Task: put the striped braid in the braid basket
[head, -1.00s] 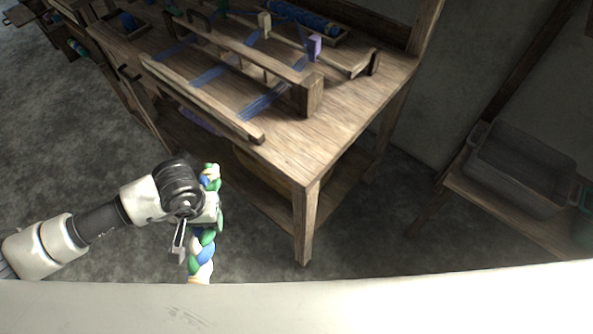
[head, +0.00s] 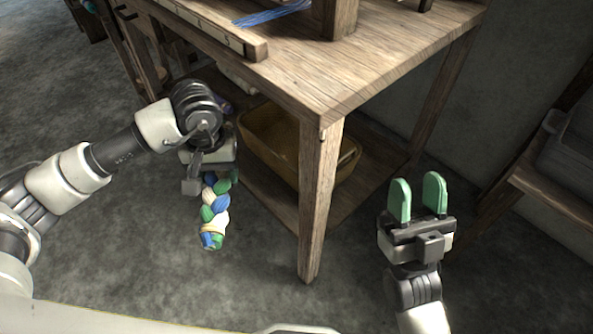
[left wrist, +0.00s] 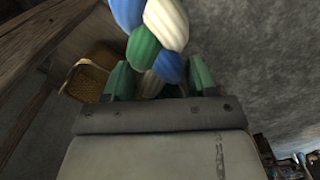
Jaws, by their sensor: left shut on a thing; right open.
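The striped braid (head: 214,213), in blue, green, white and cream strands, hangs below my left gripper (head: 222,172) in the head view. My left gripper is shut on it; the braid also shows between the green fingers in the left wrist view (left wrist: 160,25). Its upper part is hidden by the gripper in the head view. A yellow-brown basket (head: 262,152) stands on the low shelf under the table, to the right of the braid. A woven basket shows at upper left in the left wrist view (left wrist: 88,78). My right gripper (head: 418,198) is open and empty, right of the table leg.
The table edge overhangs the basket. A grey bin (head: 572,150) stands on a bench at right. The floor before the table is clear.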

